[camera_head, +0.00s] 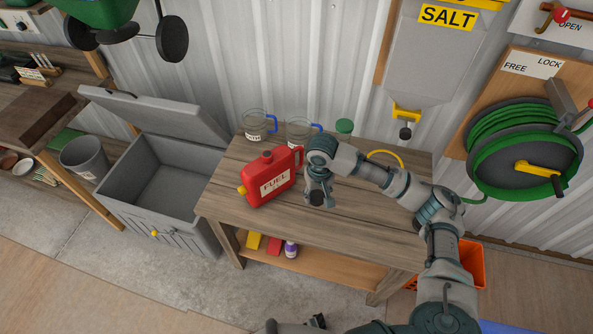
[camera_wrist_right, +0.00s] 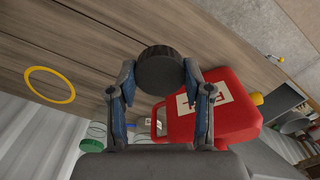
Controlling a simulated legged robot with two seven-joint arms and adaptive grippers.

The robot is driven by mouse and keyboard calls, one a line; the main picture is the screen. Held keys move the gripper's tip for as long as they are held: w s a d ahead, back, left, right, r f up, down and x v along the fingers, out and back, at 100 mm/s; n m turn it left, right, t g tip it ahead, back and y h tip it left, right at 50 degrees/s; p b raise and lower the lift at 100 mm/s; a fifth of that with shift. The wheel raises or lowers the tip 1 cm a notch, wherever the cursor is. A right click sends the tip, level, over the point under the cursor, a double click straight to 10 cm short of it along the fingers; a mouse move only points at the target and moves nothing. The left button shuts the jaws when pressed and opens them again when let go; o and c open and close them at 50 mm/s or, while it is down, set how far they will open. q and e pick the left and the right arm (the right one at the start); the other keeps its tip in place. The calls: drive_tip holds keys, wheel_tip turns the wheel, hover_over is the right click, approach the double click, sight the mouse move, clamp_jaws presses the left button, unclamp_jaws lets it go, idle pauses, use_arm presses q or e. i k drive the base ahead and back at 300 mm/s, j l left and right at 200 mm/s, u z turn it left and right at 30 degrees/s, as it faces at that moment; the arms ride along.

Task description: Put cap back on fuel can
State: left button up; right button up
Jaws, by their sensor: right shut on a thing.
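The red fuel can (camera_head: 283,181) stands upright on the wooden workbench, with a FUEL label, a yellow piece on its left side and a neck (camera_head: 266,154) on top. My right gripper (camera_head: 317,191) is shut on a round dark cap (camera_head: 316,198), in the air to the right of the can. In the wrist view the cap (camera_wrist_right: 160,68) sits between both fingertips, with the can (camera_wrist_right: 228,105) beside and beyond it, apart from it. The can's neck is not visible in the wrist view. A small part of what looks like my left gripper (camera_head: 318,321) shows at the bottom edge; its jaws are unclear.
Two clear jugs with blue handles (camera_head: 259,123) (camera_head: 300,131), a green-lidded container (camera_head: 344,127) and a yellow ring (camera_head: 386,155) are at the workbench's back (camera_head: 300,222). An open grey chest (camera_head: 160,222) stands to its left. The bench front is clear.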

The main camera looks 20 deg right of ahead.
sight(264, 178)
drive_tip(key=z, duration=0.65)
drive_tip(key=i+j+z, duration=0.1)
drive_tip(key=j+z, duration=0.4)
drive_tip(key=j, duration=0.35)
drive_tip(key=j+z, duration=0.5)
drive_tip(key=j, duration=0.6)
drive_tip(key=k+j, duration=0.15)
drive_tip(key=j, duration=0.15)
